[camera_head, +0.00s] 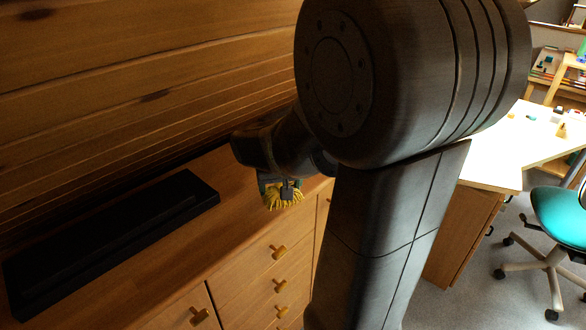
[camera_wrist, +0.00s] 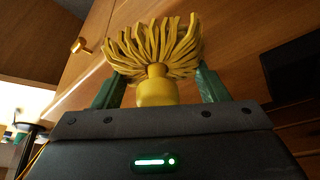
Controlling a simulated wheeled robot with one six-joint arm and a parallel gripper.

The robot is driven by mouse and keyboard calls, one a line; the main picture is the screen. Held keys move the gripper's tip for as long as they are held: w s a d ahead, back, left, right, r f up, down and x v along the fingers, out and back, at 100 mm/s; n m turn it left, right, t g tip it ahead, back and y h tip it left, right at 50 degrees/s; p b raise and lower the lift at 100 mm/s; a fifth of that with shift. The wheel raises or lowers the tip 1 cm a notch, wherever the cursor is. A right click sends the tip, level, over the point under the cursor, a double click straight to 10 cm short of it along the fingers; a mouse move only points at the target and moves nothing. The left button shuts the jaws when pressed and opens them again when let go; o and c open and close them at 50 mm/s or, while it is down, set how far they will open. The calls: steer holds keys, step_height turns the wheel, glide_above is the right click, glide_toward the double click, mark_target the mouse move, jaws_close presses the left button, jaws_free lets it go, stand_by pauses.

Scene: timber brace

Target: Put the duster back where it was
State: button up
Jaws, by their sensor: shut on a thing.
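The duster (camera_head: 283,198) has a head of yellow strands and hangs at the end of my arm, near the front edge of the wooden cabinet top. My gripper (camera_head: 284,188) is shut on it, partly hidden behind my arm in the head view. In the wrist view the duster's yellow strands (camera_wrist: 155,45) fan out above a yellow neck. The green fingers of my gripper (camera_wrist: 158,82) stand on either side of that neck. The rest of its handle is hidden by the gripper body.
A long black stepped slab (camera_head: 110,240) lies on the cabinet top (camera_head: 240,205) against the plank wall. Drawers with wooden knobs (camera_head: 279,252) face the front. A white-topped desk (camera_head: 500,145) and a teal chair (camera_head: 560,212) stand at the right. The cabinet top beside the slab is clear.

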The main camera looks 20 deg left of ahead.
steer(key=w+a, duration=0.2)
steer(key=w, duration=0.1)
steer(key=w+a, duration=0.1)
steer(key=w, duration=0.1)
steer(key=shift+p, duration=0.3)
steer(key=shift+s+f, duration=0.15)
steer(key=shift+f, duration=1.55)
steer(key=shift+f, duration=0.1)
steer(key=shift+f+b, duration=0.15)
steer(key=shift+b, duration=0.2)
steer(key=o, duration=0.9)
steer(key=shift+o, duration=0.2)
